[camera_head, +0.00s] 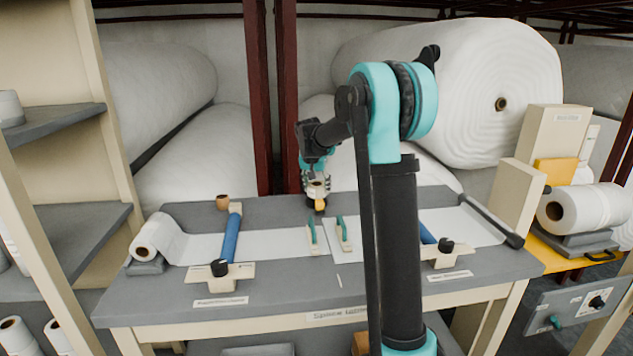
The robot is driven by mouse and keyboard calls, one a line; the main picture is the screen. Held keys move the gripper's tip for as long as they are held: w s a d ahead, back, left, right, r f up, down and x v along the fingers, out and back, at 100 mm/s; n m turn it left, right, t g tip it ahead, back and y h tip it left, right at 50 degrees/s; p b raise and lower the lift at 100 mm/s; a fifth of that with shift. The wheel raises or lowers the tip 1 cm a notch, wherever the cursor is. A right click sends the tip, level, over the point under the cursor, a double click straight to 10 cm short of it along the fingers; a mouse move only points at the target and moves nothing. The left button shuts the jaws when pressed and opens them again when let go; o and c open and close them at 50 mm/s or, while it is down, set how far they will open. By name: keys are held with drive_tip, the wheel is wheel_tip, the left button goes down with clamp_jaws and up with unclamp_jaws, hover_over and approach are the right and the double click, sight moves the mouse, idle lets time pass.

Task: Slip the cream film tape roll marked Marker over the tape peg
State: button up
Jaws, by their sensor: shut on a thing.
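My gripper (316,181) is at the back middle of the grey-topped table, pointing down. It is shut on a small cream roll (317,190), which I take to be the film tape roll; its marking is too small to read. A short yellow-orange piece (320,206) shows just below the roll, beside a dark base. I cannot tell whether this is the tape peg, nor whether the roll is around it, touching it or only in front of or above it. The fingers hide part of the roll.
A small brown roll (222,202) stands at the table's back left. White wadding (280,243) lies across the table (290,290), with blue bars (231,238), black knobs and green-handled pieces (342,229) along it. A cream upright panel (514,201) stands at the right end.

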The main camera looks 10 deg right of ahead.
drive_tip(key=shift+f, duration=0.5)
drive_tip(key=shift+a+f, duration=0.1)
drive_tip(key=shift+f, duration=0.5)
idle(1.1)
drive_tip(key=o, duration=0.9)
drive_tip(key=shift+c, duration=0.2)
drive_tip(key=shift+s, duration=0.1)
drive_tip(key=v, duration=1.1)
